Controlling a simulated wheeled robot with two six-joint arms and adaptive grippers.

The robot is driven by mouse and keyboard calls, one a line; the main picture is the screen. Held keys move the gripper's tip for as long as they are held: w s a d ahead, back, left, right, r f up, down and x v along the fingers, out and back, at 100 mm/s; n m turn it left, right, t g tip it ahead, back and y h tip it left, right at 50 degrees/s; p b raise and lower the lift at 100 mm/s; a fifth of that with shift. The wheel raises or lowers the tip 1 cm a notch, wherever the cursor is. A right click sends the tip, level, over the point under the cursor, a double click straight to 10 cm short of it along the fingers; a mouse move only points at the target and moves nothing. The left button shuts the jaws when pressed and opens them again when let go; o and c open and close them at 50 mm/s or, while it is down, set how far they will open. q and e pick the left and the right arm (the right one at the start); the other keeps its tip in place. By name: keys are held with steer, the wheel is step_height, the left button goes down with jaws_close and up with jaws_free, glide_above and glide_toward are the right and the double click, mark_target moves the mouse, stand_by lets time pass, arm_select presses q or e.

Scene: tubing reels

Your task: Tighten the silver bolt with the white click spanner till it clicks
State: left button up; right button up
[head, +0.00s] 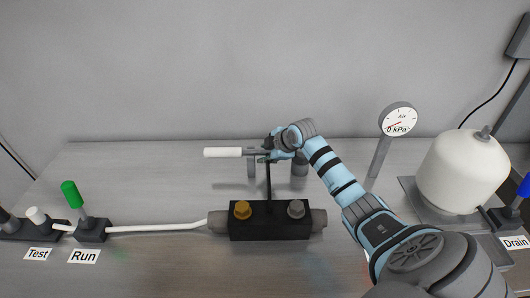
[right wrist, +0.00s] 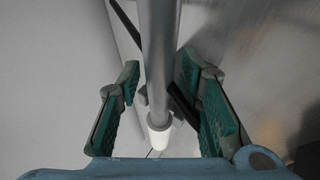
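The white click spanner (head: 222,152) lies level above the bench at the back, its white handle pointing left and its far end hidden by my right gripper. The silver bolt (head: 296,209) sits on the right of the black block (head: 270,232), beside a gold bolt (head: 242,209) on the left. My right gripper (head: 272,152) is at the spanner's right part, behind and above the block. In the right wrist view its teal fingers (right wrist: 162,105) are spread apart, with a grey shaft (right wrist: 158,60) ending in a white piece between them, and a visible gap each side. My left gripper is out of view.
Grey posts stand near the spanner. A dial gauge (head: 398,120) reading about 0 kPa and a white tank (head: 462,172) stand at the right. A green-handled valve (head: 72,194) and white tube (head: 155,228) are at the left. The back-left bench is clear.

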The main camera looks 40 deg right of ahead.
steer(key=shift+w+f, duration=0.1)
jaws_close()
steer(key=shift+w, duration=0.1)
